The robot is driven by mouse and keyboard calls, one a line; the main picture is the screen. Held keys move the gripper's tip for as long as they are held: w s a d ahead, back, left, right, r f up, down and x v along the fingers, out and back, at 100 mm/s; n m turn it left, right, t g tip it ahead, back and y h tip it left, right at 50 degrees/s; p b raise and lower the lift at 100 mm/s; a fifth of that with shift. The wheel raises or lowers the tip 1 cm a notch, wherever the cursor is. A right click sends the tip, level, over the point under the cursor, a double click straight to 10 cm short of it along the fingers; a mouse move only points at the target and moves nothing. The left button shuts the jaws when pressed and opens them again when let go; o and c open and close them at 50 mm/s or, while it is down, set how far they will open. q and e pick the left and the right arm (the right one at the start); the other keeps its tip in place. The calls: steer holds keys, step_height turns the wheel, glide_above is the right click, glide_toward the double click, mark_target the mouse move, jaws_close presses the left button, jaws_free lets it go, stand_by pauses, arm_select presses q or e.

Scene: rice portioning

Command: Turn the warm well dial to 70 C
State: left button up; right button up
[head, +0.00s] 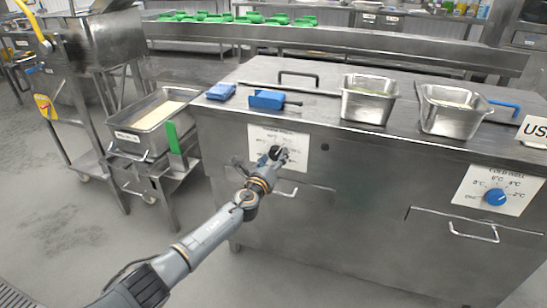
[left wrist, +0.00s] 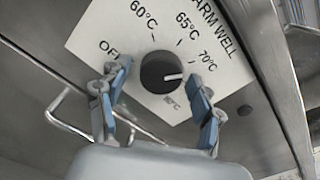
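The warm well dial (left wrist: 160,66) is a round black knob with a white pointer mark, on a white label plate (left wrist: 100,22) on the front of the steel counter. The plate reads OFF, 60, 65 and 70 °C, plus a small label below the knob that is hard to read. The mark points right, close to the 70 °C side; the exact alignment is hard to judge. My left gripper (left wrist: 162,88) is open, its blue-padded fingers on either side of the knob, apparently apart from it. In the head view the left gripper (head: 274,158) covers part of the label plate (head: 296,140). My right gripper is out of view.
A second label plate with a blue dial (head: 495,197) is at the counter's right. Steel pans (head: 368,99) and blue-handled tools (head: 268,99) lie on top. Drawer handles (head: 474,233) stick out below. A cart with a rice pan (head: 150,124) stands left.

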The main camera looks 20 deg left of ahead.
arm_select(q)
steer(key=shift+r, duration=0.1)
steer(key=s, duration=1.2)
steer(key=shift+a, duration=0.25)
